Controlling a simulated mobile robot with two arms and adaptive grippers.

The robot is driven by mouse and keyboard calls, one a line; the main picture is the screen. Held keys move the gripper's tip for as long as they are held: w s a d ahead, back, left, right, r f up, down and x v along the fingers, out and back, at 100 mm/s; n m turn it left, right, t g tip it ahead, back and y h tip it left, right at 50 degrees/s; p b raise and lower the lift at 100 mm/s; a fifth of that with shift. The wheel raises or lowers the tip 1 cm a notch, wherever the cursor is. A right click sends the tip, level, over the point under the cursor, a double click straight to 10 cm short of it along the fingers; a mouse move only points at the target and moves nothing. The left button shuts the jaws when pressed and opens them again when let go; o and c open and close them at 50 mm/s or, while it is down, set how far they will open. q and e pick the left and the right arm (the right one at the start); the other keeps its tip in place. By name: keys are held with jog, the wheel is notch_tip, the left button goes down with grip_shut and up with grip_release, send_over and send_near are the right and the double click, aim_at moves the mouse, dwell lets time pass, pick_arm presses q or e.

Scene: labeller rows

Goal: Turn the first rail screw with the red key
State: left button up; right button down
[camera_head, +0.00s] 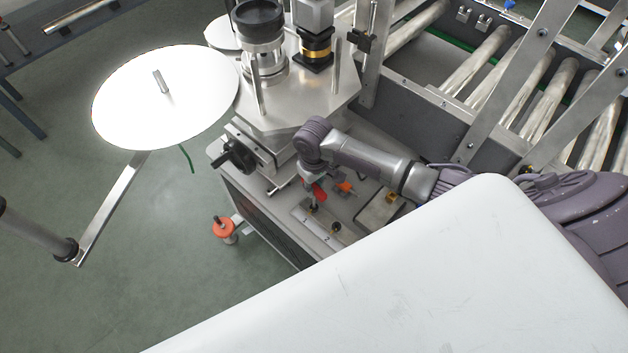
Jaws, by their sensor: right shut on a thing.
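My right gripper (311,183) reaches in from the right and points down over the machine's side ledge. It is shut on the red key (319,192), whose red handle shows at the fingers. The key's dark lower end stands over or at a pale metal rail (307,227) on the ledge; I cannot tell whether it sits in a screw. A dark, brass-coloured screw or knob (336,227) shows farther along the rail. The first screw itself is not clear, hidden by the key or too small. My left gripper is not in view.
An orange part (345,187) and a metal block (380,211) lie right of the key. A black handwheel (236,156) stands left of the gripper. A large white disc (165,98) is at the left, a roller conveyor (540,90) at the back right.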

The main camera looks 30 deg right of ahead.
jog(key=shift+r, duration=1.05)
notch_tip(320, 180, up, 5)
jog(key=p, duration=0.6)
dwell(0.5)
